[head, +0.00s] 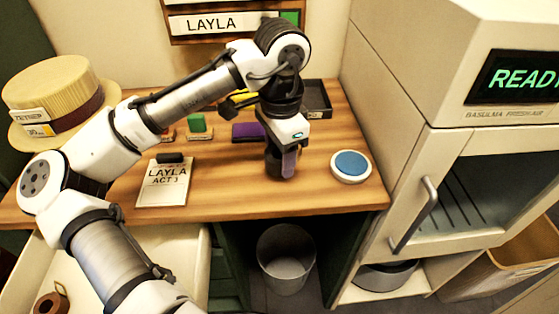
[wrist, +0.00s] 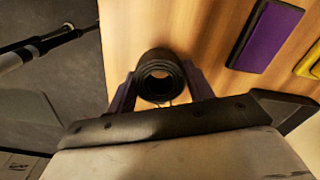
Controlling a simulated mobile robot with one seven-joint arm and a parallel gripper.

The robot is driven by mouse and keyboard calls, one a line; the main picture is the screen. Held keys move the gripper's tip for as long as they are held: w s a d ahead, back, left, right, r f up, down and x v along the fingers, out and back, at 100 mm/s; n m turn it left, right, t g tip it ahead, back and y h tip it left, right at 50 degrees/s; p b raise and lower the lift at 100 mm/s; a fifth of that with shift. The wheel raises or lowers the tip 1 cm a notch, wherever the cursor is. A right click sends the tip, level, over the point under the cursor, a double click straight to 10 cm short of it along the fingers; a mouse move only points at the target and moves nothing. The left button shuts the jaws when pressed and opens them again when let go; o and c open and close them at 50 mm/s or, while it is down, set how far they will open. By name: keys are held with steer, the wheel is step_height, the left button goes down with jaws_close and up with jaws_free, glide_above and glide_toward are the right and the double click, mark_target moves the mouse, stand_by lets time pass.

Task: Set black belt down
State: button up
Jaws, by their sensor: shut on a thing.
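The black belt (wrist: 157,60) is rolled into a tight coil with a hollow middle, seen end-on in the wrist view. My gripper (wrist: 161,92) is shut on it, with one purple-grey finger on each side of the coil. In the head view my gripper (head: 281,168) points down over the wooden table (head: 225,180), right of the card and left of the blue disc. The belt is mostly hidden there by the fingers. It is close to the tabletop, but I cannot tell whether it touches.
A LAYLA ACT 3 card (head: 164,188) lies to the left, a blue-topped white disc (head: 351,165) to the right. Behind are a purple block (head: 246,131), a green block (head: 196,123) and a dark tray (head: 318,99). A straw hat (head: 55,85) stands far left. A bin (head: 287,262) stands below.

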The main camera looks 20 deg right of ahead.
steer(key=shift+f, duration=1.2)
steer(key=shift+f, duration=0.15)
steer(key=o, duration=1.1)
steer(key=shift+c, duration=0.2)
step_height(320, 180, up, 12)
steer(key=shift+d, duration=0.1)
